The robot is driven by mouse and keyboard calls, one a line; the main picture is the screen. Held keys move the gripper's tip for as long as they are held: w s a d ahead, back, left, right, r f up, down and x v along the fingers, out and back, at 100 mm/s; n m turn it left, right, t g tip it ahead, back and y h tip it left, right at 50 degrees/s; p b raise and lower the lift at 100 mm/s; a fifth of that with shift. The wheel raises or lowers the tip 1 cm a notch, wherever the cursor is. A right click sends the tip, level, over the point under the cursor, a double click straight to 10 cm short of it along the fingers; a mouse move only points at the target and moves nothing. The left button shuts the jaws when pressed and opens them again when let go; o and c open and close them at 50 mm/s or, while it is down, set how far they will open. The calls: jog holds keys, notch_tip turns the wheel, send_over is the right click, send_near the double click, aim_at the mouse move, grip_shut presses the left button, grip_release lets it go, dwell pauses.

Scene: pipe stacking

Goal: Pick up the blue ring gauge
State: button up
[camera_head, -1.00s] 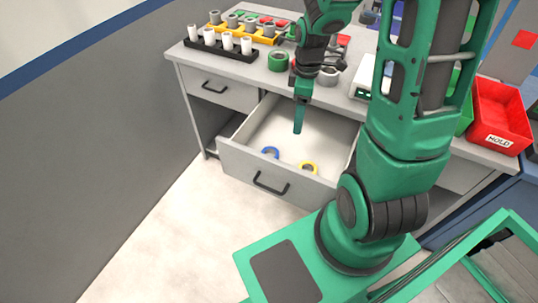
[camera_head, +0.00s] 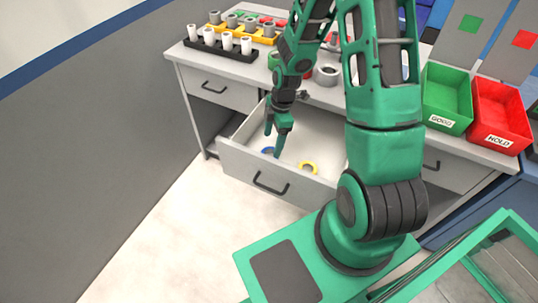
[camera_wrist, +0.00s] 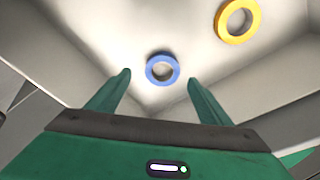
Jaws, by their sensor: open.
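The blue ring gauge (camera_wrist: 148,70) lies flat in the open drawer, near its front wall. In the head view the ring (camera_head: 266,150) is partly hidden by a finger of my gripper (camera_head: 273,142). My gripper is open and empty, pointing down into the drawer above the ring. In the wrist view the ring shows between the two green fingertips of my gripper (camera_wrist: 158,76), a little beyond them. It looks apart from both fingers.
A yellow ring (camera_head: 300,166) lies in the drawer (camera_head: 232,168) to the right of the blue one. The bench top above holds a black rack (camera_head: 218,47) of white cylinders, a grey ring (camera_head: 326,76), a green bin (camera_head: 446,98) and a red bin (camera_head: 500,115).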

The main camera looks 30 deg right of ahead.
aim_at(271, 150)
jog(key=shift+s+a+f, duration=0.1)
jog(key=shift+a+f, duration=0.15)
jog(key=shift+f, duration=1.05)
jog(key=shift+a+f, duration=0.2)
jog(key=shift+f, duration=1.1)
jog(key=shift+c, duration=0.6)
jog(key=c, duration=1.1)
